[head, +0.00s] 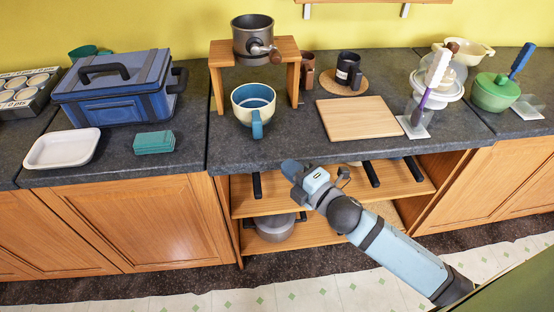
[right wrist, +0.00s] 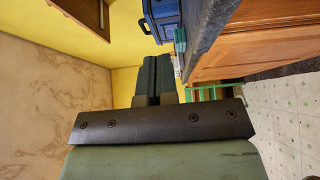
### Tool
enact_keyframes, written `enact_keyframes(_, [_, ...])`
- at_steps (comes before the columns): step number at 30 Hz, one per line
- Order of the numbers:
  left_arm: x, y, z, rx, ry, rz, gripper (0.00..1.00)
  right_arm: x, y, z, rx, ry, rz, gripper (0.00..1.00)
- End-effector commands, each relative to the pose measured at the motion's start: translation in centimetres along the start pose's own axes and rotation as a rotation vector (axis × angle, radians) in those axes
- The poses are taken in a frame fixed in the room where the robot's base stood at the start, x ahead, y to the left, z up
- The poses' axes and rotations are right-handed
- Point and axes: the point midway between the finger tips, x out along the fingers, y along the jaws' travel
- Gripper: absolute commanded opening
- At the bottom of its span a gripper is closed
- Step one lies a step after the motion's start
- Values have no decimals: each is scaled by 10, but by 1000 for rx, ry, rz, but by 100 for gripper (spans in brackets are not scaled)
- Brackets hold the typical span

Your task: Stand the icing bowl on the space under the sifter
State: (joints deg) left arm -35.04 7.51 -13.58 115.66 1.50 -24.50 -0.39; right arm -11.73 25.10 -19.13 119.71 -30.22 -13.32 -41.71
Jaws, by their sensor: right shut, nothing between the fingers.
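A cream and blue bowl with a blue handle (head: 240,109), which I take for the icing bowl, stands upright on the counter. It is at the front of the wooden stand (head: 224,57); I cannot tell how far it reaches under the stand's top. The grey sifter (head: 252,36) with its wooden-knobbed crank sits on that top. My right gripper (head: 291,169) is shut and empty, in front of the counter's front edge, below and to the right of the bowl, apart from it. Its closed fingers also show in the right wrist view (right wrist: 156,80). My left gripper is not in view.
A wooden board (head: 358,118) lies right of the bowl. A dark mug (head: 348,70) and a brown mug (head: 307,72) stand behind. A blue toolbox (head: 115,90), a teal block (head: 154,142) and a white tray (head: 62,149) are left. Below the counter is an open shelf (head: 335,188).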

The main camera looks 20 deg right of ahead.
Motion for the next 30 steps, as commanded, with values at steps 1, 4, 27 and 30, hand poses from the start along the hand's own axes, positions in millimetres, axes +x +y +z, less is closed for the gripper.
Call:
enact_keyframes(1, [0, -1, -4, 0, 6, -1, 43, 5, 1, 0, -2, 0, 1, 0])
enact_keyframes(4, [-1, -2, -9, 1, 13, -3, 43, 19, 3, 0, 2, -1, 2, 0])
enact_keyframes(27, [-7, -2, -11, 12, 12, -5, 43, 124, 0, 28, 6, -1, -2, 0])
enact_keyframes(30, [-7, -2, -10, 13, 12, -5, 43, 125, 0, 28, 7, -1, -2, 0])
